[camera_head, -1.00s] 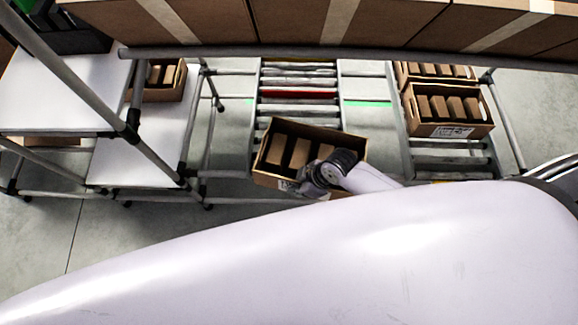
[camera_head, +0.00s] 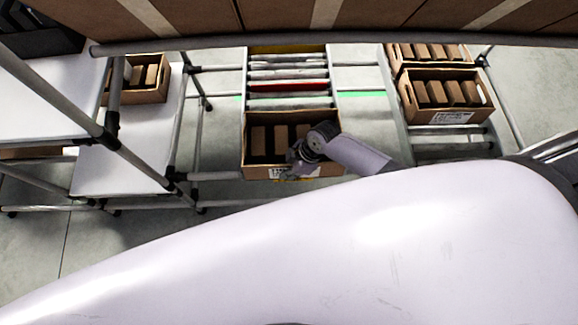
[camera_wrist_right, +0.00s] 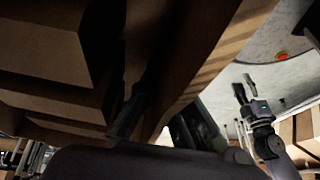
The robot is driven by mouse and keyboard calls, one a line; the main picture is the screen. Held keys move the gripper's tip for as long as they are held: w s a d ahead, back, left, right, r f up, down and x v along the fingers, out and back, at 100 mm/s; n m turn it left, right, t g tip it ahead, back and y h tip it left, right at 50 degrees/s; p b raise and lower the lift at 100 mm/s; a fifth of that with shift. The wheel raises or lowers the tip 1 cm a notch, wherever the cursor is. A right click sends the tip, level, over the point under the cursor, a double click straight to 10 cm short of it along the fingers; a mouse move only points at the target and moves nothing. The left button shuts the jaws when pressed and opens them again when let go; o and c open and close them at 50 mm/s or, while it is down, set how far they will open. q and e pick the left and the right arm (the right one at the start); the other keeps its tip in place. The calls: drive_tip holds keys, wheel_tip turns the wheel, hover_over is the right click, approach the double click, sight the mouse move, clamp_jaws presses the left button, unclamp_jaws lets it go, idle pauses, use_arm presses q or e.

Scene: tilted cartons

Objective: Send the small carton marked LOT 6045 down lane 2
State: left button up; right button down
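A small open brown carton (camera_head: 256,172) with several brown boxes inside sits at the near end of the middle roller lane (camera_head: 287,72), square to it. A white label (camera_head: 282,173) is on its near wall, too small to read. My right gripper (camera_head: 302,158) is at that near wall, partly hidden by its own wrist. In the right wrist view the carton wall (camera_wrist_right: 182,80) runs between my right gripper's dark fingers (camera_wrist_right: 157,122), which look shut on it. My left gripper (camera_wrist_right: 243,88) shows only in the right wrist view, fingers apart, empty.
Two similar cartons (camera_head: 440,117) (camera_head: 402,66) stand on the right roller lane (camera_head: 440,147). Another carton (camera_head: 150,98) is at the left, by white shelves (camera_head: 120,165). Large boxes on a rack (camera_head: 400,20) and its bar (camera_head: 330,40) cross the top. The middle lane beyond the carton is clear.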

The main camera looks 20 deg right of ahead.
drive_tip(key=shift+w+d+f+b, duration=0.1)
drive_tip(key=shift+w+f+b, duration=0.15)
drive_tip(key=shift+w, duration=0.2)
drive_tip(key=shift+w+d+f+b, duration=0.1)
drive_tip(key=shift+w+b, duration=0.25)
drive_tip(key=shift+w, duration=0.1)
drive_tip(key=w+b, duration=0.2)
drive_tip(key=w+d+f+b, duration=0.1)
drive_tip(key=w, duration=0.1)
drive_tip(key=shift+d, duration=0.1)
drive_tip(key=shift+f+b, duration=1.1)
drive_tip(key=shift+f, duration=0.25)
drive_tip(key=shift+f, duration=0.15)
drive_tip(key=c, duration=2.3)
unclamp_jaws()
drive_tip(key=o, duration=0.5)
drive_tip(key=shift+s, duration=0.1)
drive_tip(key=shift+o, duration=0.2)
